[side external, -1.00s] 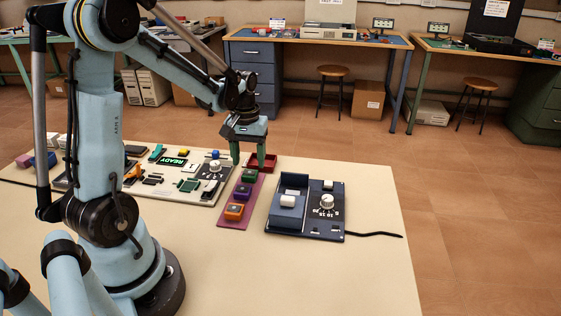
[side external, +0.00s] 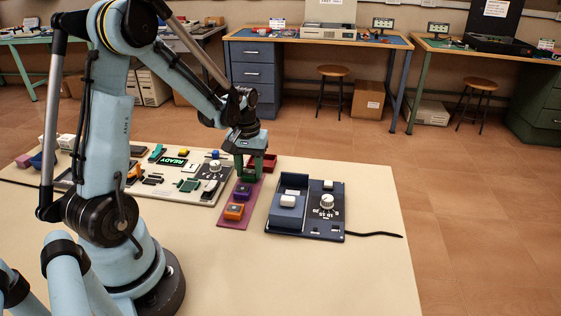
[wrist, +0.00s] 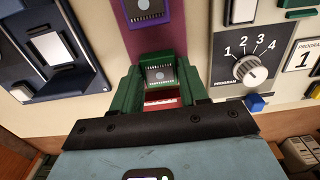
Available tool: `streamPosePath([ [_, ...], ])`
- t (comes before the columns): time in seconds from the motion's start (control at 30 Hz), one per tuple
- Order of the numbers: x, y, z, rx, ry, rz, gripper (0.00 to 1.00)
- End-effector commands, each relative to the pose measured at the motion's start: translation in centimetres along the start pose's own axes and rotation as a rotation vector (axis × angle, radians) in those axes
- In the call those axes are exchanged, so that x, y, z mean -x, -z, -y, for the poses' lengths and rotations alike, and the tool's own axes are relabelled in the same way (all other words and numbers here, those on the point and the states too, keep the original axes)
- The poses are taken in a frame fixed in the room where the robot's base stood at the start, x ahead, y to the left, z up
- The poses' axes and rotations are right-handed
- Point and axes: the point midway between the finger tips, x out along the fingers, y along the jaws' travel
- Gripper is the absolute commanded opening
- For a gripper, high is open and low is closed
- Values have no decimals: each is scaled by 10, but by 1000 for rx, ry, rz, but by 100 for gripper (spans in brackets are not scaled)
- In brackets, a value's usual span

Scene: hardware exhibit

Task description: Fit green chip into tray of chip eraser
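The chip eraser (side external: 322,222) is the dark blue box with a dial, right of the strip.
A black cable (side external: 375,235) leaves the eraser. The table's front middle is clear.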

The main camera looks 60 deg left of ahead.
Motion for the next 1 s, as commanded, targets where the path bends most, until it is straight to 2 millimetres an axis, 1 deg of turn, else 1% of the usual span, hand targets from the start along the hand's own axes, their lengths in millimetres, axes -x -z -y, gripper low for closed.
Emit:
streamPosePath([
  [0.03,0,0,0,0,0,0,35],
  [0.17,0,0,0,0,0,0,15],
  [0.27,1,0,0,0,0,0,15],
  [0.37,7,0,0,0,0,0,15],
  [1.0,53,0,0,0,0,0,15],
])
